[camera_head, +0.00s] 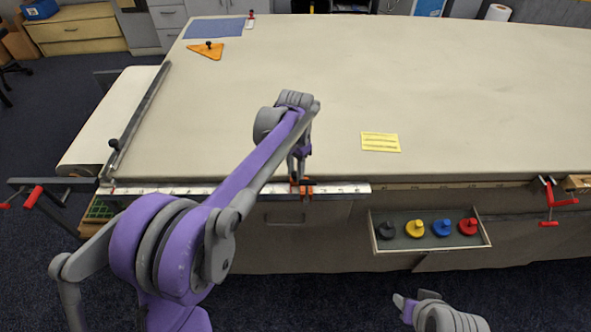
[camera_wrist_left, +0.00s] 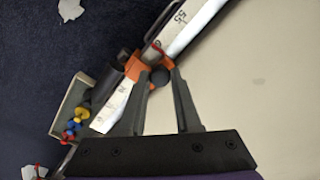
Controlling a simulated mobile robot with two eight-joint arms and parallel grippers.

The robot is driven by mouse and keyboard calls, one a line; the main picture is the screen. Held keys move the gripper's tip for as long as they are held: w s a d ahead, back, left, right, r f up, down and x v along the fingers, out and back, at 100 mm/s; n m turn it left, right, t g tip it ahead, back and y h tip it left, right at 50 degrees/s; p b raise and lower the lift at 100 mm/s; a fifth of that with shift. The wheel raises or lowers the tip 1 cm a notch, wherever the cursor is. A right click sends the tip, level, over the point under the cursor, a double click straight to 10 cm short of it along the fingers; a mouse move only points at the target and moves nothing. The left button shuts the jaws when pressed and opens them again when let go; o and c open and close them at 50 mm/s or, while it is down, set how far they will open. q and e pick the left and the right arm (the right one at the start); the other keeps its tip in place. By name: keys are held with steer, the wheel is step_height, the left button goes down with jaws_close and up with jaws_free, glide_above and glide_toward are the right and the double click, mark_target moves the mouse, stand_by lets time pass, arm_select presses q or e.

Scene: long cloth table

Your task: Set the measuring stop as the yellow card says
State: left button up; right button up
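The yellow card (camera_head: 380,142) lies flat on the cloth table, right of my left gripper; its writing is too small to read. A white measuring rail (camera_head: 345,188) runs along the table's front edge, with part of a scale in the left wrist view (camera_wrist_left: 190,30). On it sits the orange measuring stop (camera_wrist_left: 137,70) with a dark round knob (camera_wrist_left: 160,77). My left gripper (camera_head: 298,178) is down at the stop. Its fingertips (camera_wrist_left: 160,71) stand apart on either side of the knob; whether they press on it is unclear.
An open drawer (camera_head: 430,249) below the table edge holds several coloured knobbed discs, including a yellow one (camera_head: 415,228). A red-handled clamp (camera_head: 549,201) is at the right edge. An orange triangle (camera_head: 207,50) and blue sheet (camera_head: 214,28) lie far left.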

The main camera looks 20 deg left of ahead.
arm_select(q)
jaws_close()
stand_by(1.0)
